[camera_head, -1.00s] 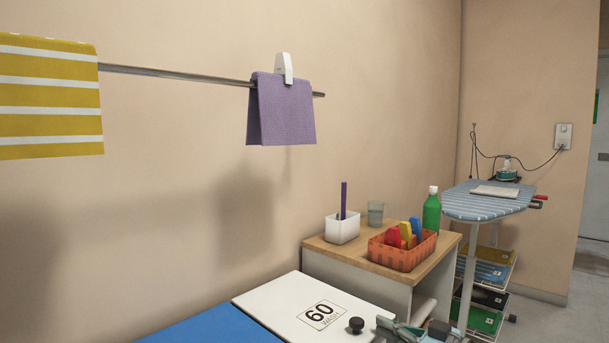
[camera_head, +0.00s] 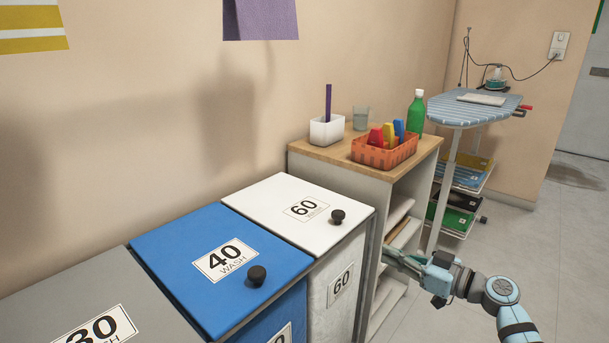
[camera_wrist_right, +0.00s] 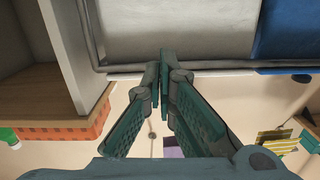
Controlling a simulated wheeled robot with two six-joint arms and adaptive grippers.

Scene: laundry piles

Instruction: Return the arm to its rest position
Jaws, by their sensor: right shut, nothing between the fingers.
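My right arm comes in from the lower right in the head view. Its gripper (camera_head: 398,260) is just right of the white 60 wash bin's front corner and in front of the wooden-topped shelf unit. In the right wrist view its two fingertips (camera_wrist_right: 163,62) meet, with nothing between them. The white bin (camera_wrist_right: 180,30) shows beyond the tips; whether they touch it I cannot tell. My left gripper is not in view.
Blue 40 (camera_head: 215,250) and grey 30 (camera_head: 60,305) bins stand left of the white bin's lid (camera_head: 290,200). The shelf unit (camera_head: 330,152) bears an orange basket (camera_head: 385,153) and green bottle (camera_head: 416,115). An ironing board (camera_head: 465,112) stands behind. Floor at right is clear.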

